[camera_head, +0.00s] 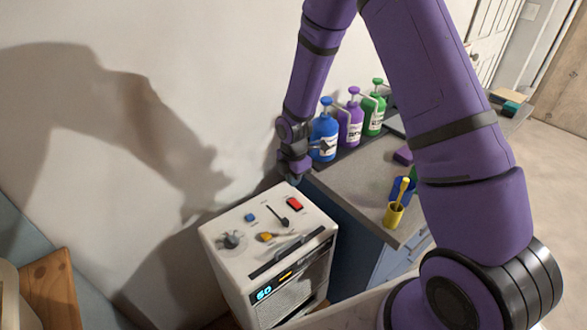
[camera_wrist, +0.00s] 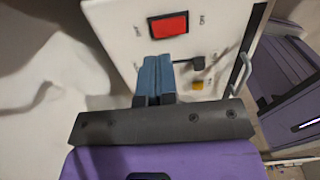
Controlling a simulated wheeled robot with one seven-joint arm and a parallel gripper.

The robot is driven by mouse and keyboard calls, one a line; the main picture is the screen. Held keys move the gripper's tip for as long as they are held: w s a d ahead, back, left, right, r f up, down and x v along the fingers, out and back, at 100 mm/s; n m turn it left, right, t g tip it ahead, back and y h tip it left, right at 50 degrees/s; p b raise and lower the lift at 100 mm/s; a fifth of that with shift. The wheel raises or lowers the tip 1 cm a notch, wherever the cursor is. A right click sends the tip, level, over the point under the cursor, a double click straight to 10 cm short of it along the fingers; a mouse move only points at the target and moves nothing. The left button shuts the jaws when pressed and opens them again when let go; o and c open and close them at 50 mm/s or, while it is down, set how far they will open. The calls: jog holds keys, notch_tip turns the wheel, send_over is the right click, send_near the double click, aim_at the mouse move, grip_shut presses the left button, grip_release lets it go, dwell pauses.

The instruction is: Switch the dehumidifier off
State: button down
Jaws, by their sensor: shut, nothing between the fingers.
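The dehumidifier (camera_head: 230,262) is a cream box with controls on its top and a lit display (camera_head: 264,293) on its front. A red rocker switch (camera_head: 295,203) in a black frame sits near the top's far right corner. My gripper (camera_head: 291,178) is shut and empty, just above and beyond that corner. In the wrist view the blue fingertips (camera_wrist: 158,58) appear close to the red rocker (camera_wrist: 169,25), with small lettering beside it. I cannot tell whether they touch it. The rocker's tilt is unclear.
The panel also holds a dark knob (camera_head: 232,240), a blue button (camera_head: 249,217), a black lever (camera_head: 279,214) and a yellow-orange control (camera_head: 265,237). A grey counter (camera_head: 350,190) stands close at the right, bearing pump bottles (camera_head: 350,122) and a yellow cup (camera_head: 393,215). A wall is behind.

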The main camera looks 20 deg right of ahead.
aim_at(296, 203)
notch_tip(296, 203, down, 6)
jog(key=shift+f, duration=0.15)
jog(key=shift+s, duration=0.1)
jog(key=shift+s+d+r, duration=0.25)
jog(key=shift+s+r, duration=0.05)
jog(key=shift+s, duration=0.35)
jog(key=shift+r, duration=0.1)
jog(key=shift+r, duration=0.35)
notch_tip(296, 203, up, 13)
jog(key=s, duration=0.1)
jog(key=shift+s+d, duration=0.3)
jog(key=shift+s, duration=0.1)
